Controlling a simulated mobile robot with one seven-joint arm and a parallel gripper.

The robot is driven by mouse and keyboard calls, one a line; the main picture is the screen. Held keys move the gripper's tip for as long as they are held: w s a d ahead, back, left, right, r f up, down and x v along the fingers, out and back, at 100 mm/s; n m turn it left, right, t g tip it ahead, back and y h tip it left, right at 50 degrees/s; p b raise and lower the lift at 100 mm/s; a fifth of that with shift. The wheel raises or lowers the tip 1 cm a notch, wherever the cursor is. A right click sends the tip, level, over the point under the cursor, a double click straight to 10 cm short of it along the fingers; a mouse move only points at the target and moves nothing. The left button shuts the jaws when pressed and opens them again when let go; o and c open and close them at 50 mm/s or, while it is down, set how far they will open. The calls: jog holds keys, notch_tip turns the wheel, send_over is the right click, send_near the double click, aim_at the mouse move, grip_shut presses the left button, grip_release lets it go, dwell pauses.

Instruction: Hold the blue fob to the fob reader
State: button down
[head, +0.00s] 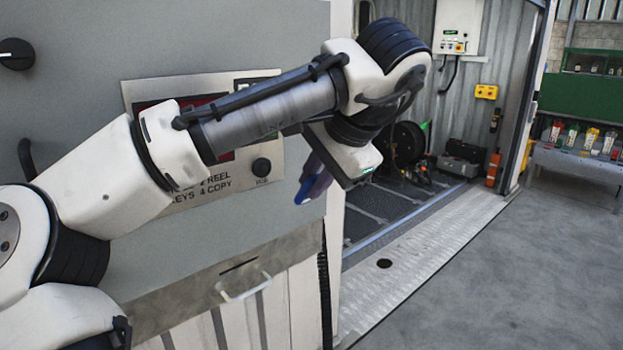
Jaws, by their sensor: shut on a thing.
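My gripper (316,178) is at the end of my arm, to the right of the panel's lower right corner. Its fingers point down and to the left and are shut on the blue fob (304,191). The control panel (221,191) on the grey cabinet is largely covered by my arm. I cannot clearly pick out the fob reader; a dark-framed part (262,81) at the panel's upper right is mostly hidden. I cannot tell whether the fob touches anything.
A pull handle (246,288) sticks out low on the cabinet (90,40). To the right is an open container bay with a hose reel (407,143). A bottle shelf (580,160) stands far right. The floor (480,290) there is clear.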

jog(key=shift+w+a, duration=0.95)
jog(key=shift+w, duration=0.35)
jog(key=shift+w+a, duration=0.95)
jog(key=shift+w, duration=0.4)
jog(key=shift+w+a, duration=0.95)
jog(key=shift+w, duration=0.35)
jog(key=shift+s, duration=0.1)
jog(key=shift+s+d+r, duration=0.1)
jog(key=shift+s+d, duration=0.75)
jog(key=shift+s, duration=0.3)
jog(key=shift+s+d+f, duration=0.1)
jog(key=shift+s+d, duration=0.75)
jog(key=shift+s, duration=0.3)
jog(key=shift+s+d+r, duration=0.1)
jog(key=shift+s+d, duration=0.75)
jog(key=shift+s, duration=0.3)
jog(key=shift+s+d, duration=0.1)
jog(key=shift+s, duration=0.05)
